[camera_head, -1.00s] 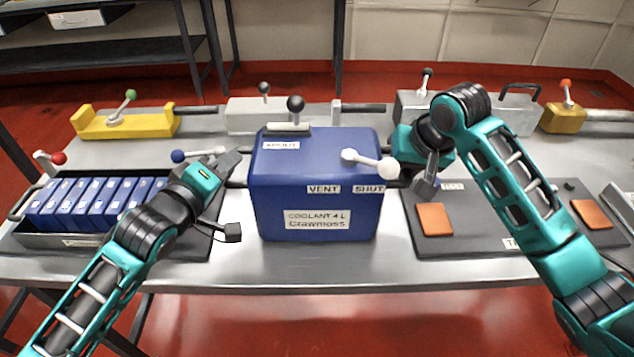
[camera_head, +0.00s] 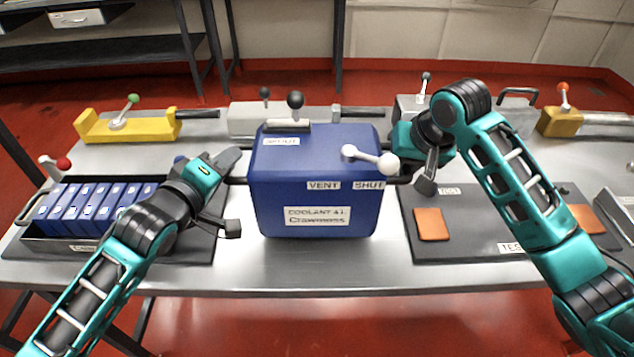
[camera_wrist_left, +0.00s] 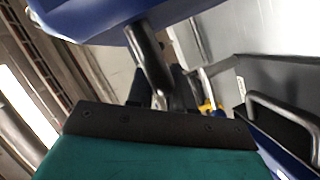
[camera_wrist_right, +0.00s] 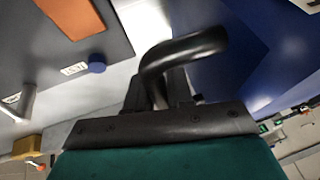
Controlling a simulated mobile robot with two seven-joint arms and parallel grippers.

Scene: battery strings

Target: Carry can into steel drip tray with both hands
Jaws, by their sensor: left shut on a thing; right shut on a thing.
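The blue coolant can (camera_head: 315,195) is upright in the middle of the head view, with a black knob on top and a white-knobbed vent lever. It appears slightly above the steel table. My left gripper (camera_head: 236,180) is shut on the bar handle at the can's left side; the bar shows between its fingers in the left wrist view (camera_wrist_left: 158,85). My right gripper (camera_head: 408,178) is shut on the right handle, a black bent bar (camera_wrist_right: 185,48) in the right wrist view. I cannot clearly make out the steel drip tray; a grey metal edge (camera_head: 627,184) shows at the far right.
A black tray of blue cells (camera_head: 90,210) stands left. A dark mat (camera_head: 465,235) with orange pads (camera_head: 431,224) lies right. Yellow (camera_head: 125,125) and grey (camera_head: 250,118) lever fixtures line the back. Bare steel table (camera_head: 320,265) is in front of the can.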

